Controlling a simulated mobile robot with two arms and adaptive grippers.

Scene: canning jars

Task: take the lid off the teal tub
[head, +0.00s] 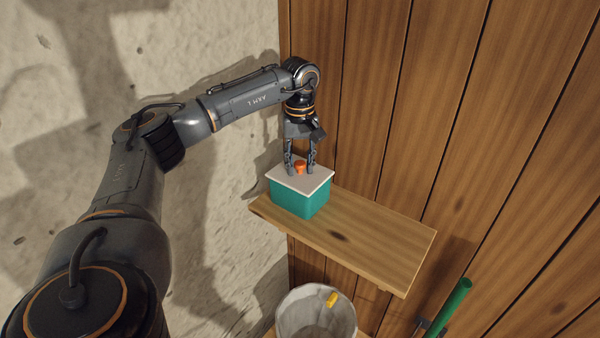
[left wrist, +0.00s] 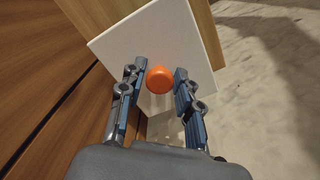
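The teal tub (head: 297,197) stands on the left end of a wooden shelf. Its flat whitish lid (head: 318,182) lies on top and also fills much of the left wrist view (left wrist: 125,45). An orange knob (head: 300,167) sits in the middle of the lid; it shows as a round orange cap in the left wrist view (left wrist: 159,80). My left gripper (head: 300,171) points down over the lid, with one finger on each side of the knob. In the left wrist view its fingers (left wrist: 157,73) are apart, with gaps between them and the knob. My right gripper is out of view.
The wooden shelf (head: 360,239) is clear to the right of the tub. A plank wall (head: 420,120) rises behind it and a rough pale wall is at left. Below are a grey bucket-like container (head: 300,318) with a yellow piece on its rim and a green tube (head: 452,305).

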